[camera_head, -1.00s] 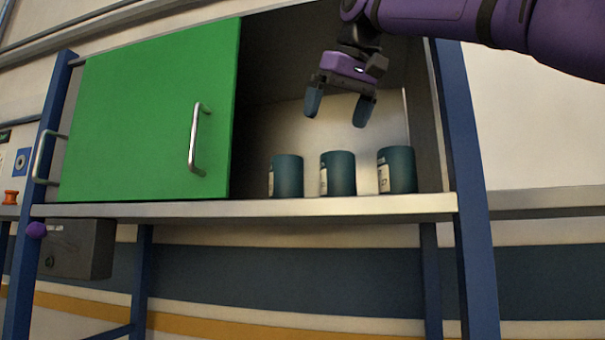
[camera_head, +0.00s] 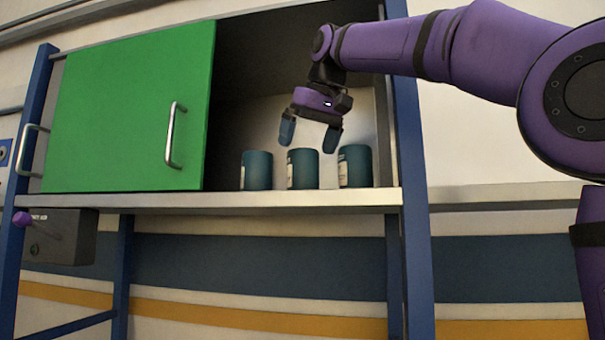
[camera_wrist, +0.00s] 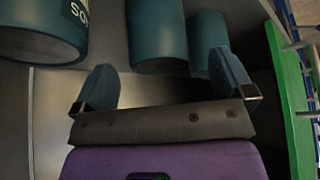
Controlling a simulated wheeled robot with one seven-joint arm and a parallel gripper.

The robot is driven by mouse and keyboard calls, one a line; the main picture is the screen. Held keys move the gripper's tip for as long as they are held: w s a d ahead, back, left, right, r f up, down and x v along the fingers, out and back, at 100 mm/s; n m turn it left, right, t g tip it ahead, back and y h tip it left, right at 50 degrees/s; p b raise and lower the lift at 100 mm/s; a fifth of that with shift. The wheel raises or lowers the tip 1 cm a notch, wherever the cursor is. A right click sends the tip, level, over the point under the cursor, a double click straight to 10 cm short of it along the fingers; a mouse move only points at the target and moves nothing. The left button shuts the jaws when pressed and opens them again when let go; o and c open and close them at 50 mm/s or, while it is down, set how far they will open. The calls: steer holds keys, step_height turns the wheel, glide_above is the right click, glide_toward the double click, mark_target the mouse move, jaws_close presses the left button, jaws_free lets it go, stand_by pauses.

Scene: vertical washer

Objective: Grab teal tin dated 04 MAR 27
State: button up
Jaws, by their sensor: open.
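Three teal tins stand upright in a row on the cabinet shelf in the head view: a left tin (camera_head: 257,170), a middle tin (camera_head: 303,169) and a right tin (camera_head: 355,166). Each has a pale label turned partly left, and the dates are too small to read. My gripper (camera_head: 310,140) is open and empty, pointing down just above the middle tin. In the wrist view, my gripper's fingers (camera_wrist: 165,88) are spread. Beyond them are the tins, with a central tin (camera_wrist: 157,35), another (camera_wrist: 207,40) and a third (camera_wrist: 45,28) with partial white lettering.
A green sliding door (camera_head: 130,110) with metal handles covers the cabinet's left part. A blue post (camera_head: 408,150) bounds the right side. The shelf edge (camera_head: 300,198) runs below the tins. A dark box (camera_head: 62,237) with a purple knob hangs beneath the shelf at left.

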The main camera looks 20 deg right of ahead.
mark_target(303, 162)
steer(key=x, duration=0.5)
steer(key=shift+d, duration=0.1)
steer(key=shift+c, duration=0.3)
steer(key=c, duration=1.1)
